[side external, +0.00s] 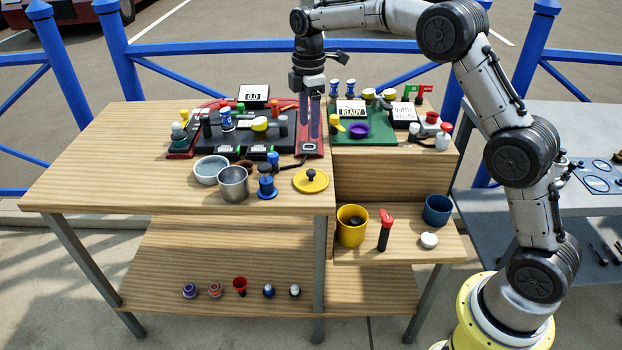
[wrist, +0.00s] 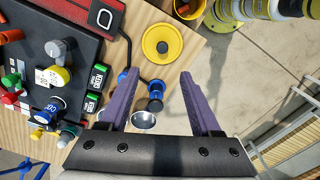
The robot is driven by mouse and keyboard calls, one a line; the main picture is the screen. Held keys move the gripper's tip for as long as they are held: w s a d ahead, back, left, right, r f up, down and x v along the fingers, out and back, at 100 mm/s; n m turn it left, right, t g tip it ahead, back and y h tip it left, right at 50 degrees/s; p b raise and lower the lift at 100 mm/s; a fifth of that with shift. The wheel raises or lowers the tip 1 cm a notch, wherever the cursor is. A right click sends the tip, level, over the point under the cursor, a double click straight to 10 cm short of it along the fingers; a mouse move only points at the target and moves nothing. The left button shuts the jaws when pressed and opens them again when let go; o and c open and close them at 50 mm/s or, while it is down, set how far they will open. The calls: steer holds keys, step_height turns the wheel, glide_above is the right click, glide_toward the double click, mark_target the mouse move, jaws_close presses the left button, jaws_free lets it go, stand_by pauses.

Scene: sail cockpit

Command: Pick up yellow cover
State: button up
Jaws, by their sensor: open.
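The yellow cover (side external: 311,181) is a flat round disc with a black knob in its middle. It lies flat near the front right corner of the wooden table (side external: 90,165). In the wrist view the cover (wrist: 162,43) is fully visible, ahead of the fingertips and roughly between their lines. My gripper (side external: 311,133) is open and empty, with its purple fingers pointing down over the back right of the table. It is well apart from the cover. The fingers (wrist: 160,73) spread wide in the wrist view.
A blue-and-black piece (side external: 267,183), metal cup (side external: 234,184) and bowl (side external: 211,169) stand left of the cover. A crowded black-and-red panel (side external: 240,146) lies behind. A green board (side external: 380,140) with small items is at right. A yellow pot (side external: 352,228) stands on the lower shelf.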

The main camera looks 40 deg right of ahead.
glide_above(311, 171)
steer(key=f, duration=0.8)
steer(key=shift+w+f, duration=0.1)
steer(key=shift+w, duration=0.1)
steer(key=shift+s+f, duration=0.2)
steer(key=shift+f, duration=2.35)
jaws_close()
